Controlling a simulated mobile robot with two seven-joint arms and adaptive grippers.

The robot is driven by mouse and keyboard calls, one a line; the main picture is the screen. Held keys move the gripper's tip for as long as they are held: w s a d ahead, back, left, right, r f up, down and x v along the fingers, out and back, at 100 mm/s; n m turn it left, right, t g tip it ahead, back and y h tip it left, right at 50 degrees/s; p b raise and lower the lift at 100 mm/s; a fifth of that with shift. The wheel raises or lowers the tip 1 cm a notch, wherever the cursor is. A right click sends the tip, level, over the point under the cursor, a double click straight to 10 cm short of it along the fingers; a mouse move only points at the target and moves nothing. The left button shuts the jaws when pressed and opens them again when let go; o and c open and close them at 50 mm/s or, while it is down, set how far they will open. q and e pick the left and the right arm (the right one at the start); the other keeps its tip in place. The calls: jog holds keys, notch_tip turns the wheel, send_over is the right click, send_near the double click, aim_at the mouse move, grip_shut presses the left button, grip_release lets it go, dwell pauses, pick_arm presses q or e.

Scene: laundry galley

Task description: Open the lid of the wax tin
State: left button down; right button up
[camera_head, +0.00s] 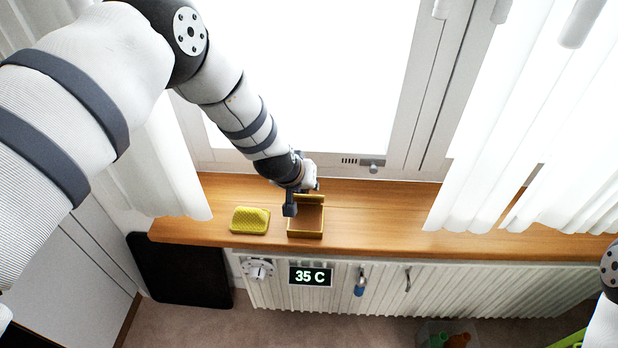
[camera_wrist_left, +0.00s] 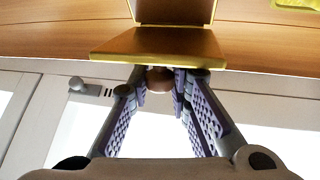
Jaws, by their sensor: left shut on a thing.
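The wax tin (camera_head: 305,233) is a gold-brown box on the wooden sill, with its open inside showing. Its lid (camera_head: 311,199) stands raised at the back, on the window side. In the left wrist view the lid (camera_wrist_left: 158,45) is a flat brown plate with gold edges, and part of the tin (camera_wrist_left: 172,12) shows above it. My left gripper (camera_head: 290,207) is at the lid. Its fingers (camera_wrist_left: 158,82) are shut on a small brown knob (camera_wrist_left: 160,74) at the lid's edge. The gripper hides part of the tin and lid in the head view. My right gripper is out of view.
A yellow textured sponge (camera_head: 250,220) lies left of the tin on the sill (camera_head: 380,212). The window stands close behind, with white curtains (camera_head: 500,130) at the sides. A radiator (camera_head: 430,285) with a 35 C display (camera_head: 310,276) is below. The sill right of the tin is clear.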

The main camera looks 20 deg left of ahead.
pick_arm(q)
jog(key=shift+s, duration=0.15)
jog(key=c, duration=1.4)
grip_release()
jog(key=shift+c, duration=0.2)
jog(key=shift+s+r, duration=0.1)
jog(key=shift+r, duration=0.25)
jog(key=v, duration=1.1)
jog(key=shift+s+a, duration=0.1)
jog(key=shift+s, duration=0.05)
